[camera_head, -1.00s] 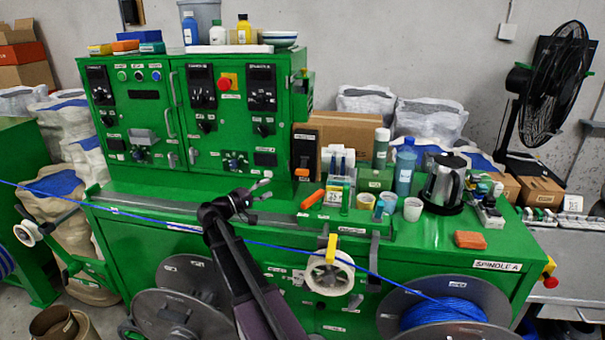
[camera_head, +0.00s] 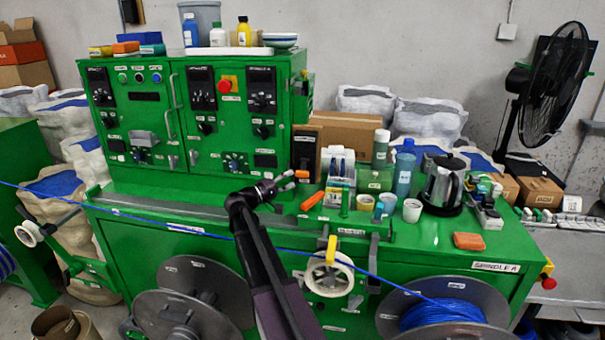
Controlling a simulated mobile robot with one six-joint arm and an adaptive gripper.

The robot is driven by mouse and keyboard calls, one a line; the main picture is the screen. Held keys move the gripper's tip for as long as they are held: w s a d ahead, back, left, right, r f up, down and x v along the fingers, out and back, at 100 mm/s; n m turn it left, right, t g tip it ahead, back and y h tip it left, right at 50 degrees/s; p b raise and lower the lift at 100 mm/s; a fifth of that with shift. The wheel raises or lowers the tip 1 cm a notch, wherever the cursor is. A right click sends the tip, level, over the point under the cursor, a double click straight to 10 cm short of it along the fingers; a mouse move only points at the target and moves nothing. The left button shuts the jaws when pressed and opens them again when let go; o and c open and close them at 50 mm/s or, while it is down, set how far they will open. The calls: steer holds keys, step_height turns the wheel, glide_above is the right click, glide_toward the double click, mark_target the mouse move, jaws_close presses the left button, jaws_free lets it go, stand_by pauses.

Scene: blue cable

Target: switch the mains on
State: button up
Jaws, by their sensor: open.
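The green control cabinet (camera_head: 150,110) stands on the green machine bench at the left. The labels are too small to read, so I cannot tell which control is the mains. A dark upright box (camera_head: 305,145) stands just right of the cabinet. My gripper (camera_head: 292,181) is open and appears empty, in front of the cabinet's lower right corner and overlapping the foot of the dark box in the picture. I cannot tell whether it touches anything.
A blue cable (camera_head: 205,233) runs across the bench front to a spool (camera_head: 445,310). The bench top before the cabinet is mostly clear.

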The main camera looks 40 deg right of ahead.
mark_target(302, 171)
steer(key=shift+s+d+r, duration=0.15)
steer(key=shift+d+r, duration=0.05)
steer(key=shift+d, duration=1.1)
steer(key=shift+s+d+r, duration=0.1)
steer(key=shift+d+r, duration=0.05)
steer(key=shift+d, duration=1.15)
